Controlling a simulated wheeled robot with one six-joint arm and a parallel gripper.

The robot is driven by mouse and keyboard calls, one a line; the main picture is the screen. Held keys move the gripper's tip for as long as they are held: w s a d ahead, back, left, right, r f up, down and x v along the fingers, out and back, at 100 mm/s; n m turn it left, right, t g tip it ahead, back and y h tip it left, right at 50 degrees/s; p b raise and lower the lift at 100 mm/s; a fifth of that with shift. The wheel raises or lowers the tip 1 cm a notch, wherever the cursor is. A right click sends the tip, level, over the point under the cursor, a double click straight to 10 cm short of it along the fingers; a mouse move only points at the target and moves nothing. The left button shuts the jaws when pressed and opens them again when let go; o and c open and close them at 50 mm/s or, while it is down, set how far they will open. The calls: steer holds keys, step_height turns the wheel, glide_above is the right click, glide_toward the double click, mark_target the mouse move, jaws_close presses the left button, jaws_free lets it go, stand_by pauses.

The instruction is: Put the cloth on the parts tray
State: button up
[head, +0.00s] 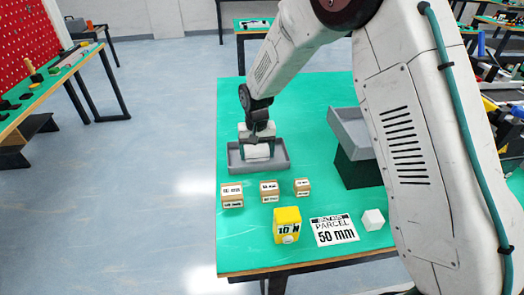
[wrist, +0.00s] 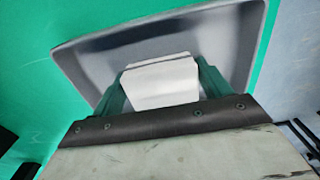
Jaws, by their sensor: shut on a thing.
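The cloth (head: 257,152) is a white folded piece held between the fingers of my gripper (head: 257,143). In the wrist view the cloth (wrist: 160,82) sits between the two green fingers of my gripper (wrist: 158,85), which are shut on it. The grey parts tray (head: 281,166) lies on the green table, and my gripper is over it. The tray (wrist: 85,55) also fills much of the wrist view, behind the cloth. I cannot tell whether the cloth touches the tray floor.
Small labelled boxes (head: 232,195) stand in front of the tray. A yellow block (head: 287,226), a parcel label (head: 334,231) and a white cube (head: 373,220) are nearer the front edge. A grey bin on a dark stand (head: 351,130) is to the right, partly behind my arm.

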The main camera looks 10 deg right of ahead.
mark_target(257, 150)
steer(key=o, duration=1)
steer(key=shift+f, duration=0.15)
steer(key=shift+r, duration=6.2)
